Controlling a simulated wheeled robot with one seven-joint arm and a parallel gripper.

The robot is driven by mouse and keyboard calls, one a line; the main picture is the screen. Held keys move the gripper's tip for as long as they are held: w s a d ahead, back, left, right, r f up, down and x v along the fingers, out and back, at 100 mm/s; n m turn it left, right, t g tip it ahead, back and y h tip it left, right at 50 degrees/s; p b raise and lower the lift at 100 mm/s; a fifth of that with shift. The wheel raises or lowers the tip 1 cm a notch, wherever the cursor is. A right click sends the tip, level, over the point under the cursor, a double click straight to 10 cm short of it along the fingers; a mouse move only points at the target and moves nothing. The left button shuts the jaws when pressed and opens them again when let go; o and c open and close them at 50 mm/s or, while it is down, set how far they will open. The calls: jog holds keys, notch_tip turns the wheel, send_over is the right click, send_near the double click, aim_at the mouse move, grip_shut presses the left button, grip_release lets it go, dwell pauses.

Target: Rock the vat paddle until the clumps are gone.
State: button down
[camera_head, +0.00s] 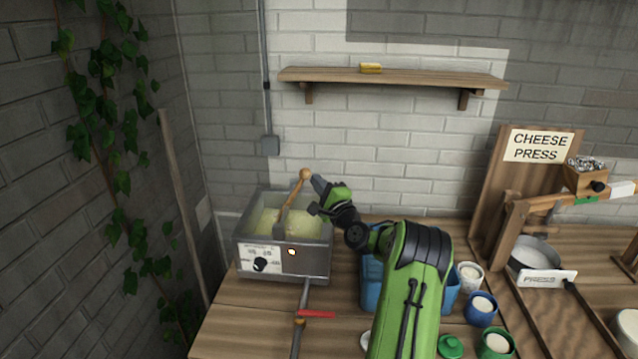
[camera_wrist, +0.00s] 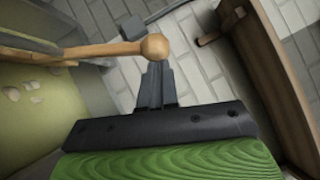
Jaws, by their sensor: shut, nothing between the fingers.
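The vat (camera_head: 318,258) is a grey metal box at the left end of the bench, with a dial and a small lit lamp on its front. Pale yellow-green contents (camera_head: 262,222) fill it. The wooden paddle (camera_head: 293,196) leans up and to the right out of the vat and ends in a round knob. In the wrist view several pale clumps (camera_wrist: 12,93) show in the contents. My gripper (camera_head: 318,184) is shut and empty, just right of the knob. In the wrist view its fingertips (camera_wrist: 156,66) are right by the knob (camera_wrist: 155,47); I cannot tell whether they touch it.
A blue crate (camera_head: 373,291) stands right of the vat, partly behind my arm. Several cups, such as a white one (camera_head: 470,278), stand beyond it. The cheese press (camera_head: 520,195) is at the right. A shelf (camera_head: 430,80) hangs above on the wall. A red-handled valve (camera_head: 316,314) is below the vat.

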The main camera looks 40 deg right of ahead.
jog(key=shift+r, duration=0.15)
jog(key=shift+w+a+r+n+g+y+p, duration=0.3)
jog(key=shift+w+a+r+n+g+p, duration=0.15)
jog(key=shift+r+n+p, duration=0.4)
jog(key=w+a+r+n+g+p, duration=0.1)
jog(key=w+a+n+g+p, duration=0.4)
jog(key=w+a+n+p, duration=0.1)
jog(key=shift+w+a+r+n+y+p, duration=0.2)
jog(key=shift+w+r+n+y+p, duration=0.25)
jog(key=shift+w, duration=0.65)
